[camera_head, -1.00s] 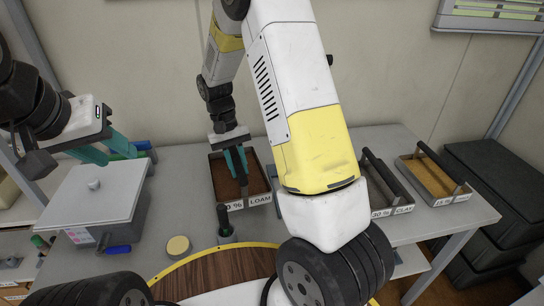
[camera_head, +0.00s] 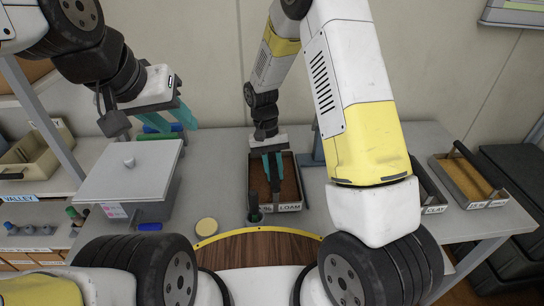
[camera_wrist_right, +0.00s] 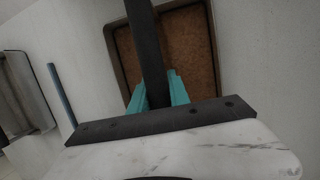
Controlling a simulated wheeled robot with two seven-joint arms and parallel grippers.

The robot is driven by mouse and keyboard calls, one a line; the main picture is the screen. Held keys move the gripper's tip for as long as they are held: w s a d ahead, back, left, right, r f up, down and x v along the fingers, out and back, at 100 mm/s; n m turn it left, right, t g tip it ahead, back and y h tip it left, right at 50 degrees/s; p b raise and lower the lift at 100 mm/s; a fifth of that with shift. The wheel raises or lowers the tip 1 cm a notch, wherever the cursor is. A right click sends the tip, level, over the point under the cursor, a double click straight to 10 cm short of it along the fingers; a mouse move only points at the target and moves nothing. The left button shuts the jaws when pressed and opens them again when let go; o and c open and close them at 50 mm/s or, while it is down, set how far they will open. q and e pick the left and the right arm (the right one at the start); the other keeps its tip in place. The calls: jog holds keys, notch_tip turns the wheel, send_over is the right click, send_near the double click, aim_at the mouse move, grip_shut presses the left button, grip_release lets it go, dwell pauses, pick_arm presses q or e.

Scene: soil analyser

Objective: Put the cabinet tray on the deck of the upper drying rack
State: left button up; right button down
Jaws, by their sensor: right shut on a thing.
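A dark-rimmed tray of brown soil labelled LOAM (camera_head: 290,208) is at the middle of the table, with a dark bar handle across it. My right gripper (camera_head: 272,178) reaches down over it, its teal fingers shut on the bar. The right wrist view shows the fingers (camera_wrist_right: 158,95) on either side of the bar, above the tray (camera_wrist_right: 120,50). I cannot tell whether the tray is clear of the tabletop. My left gripper (camera_head: 172,120) is open and empty behind the lidded grey box (camera_head: 125,180). I cannot make out an upper drying rack with certainty.
A dark-handled tool (camera_head: 253,207) stands close in front of the tray. Two more handled trays (camera_head: 465,185) stand at the right, one partly hidden by my arm. A shelf with a beige bin (camera_head: 35,155) is at far left.

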jog(key=shift+f, duration=0.5)
jog(key=shift+f, duration=0.1)
jog(key=c, duration=1.2)
grip_release()
jog(key=shift+c, duration=0.2)
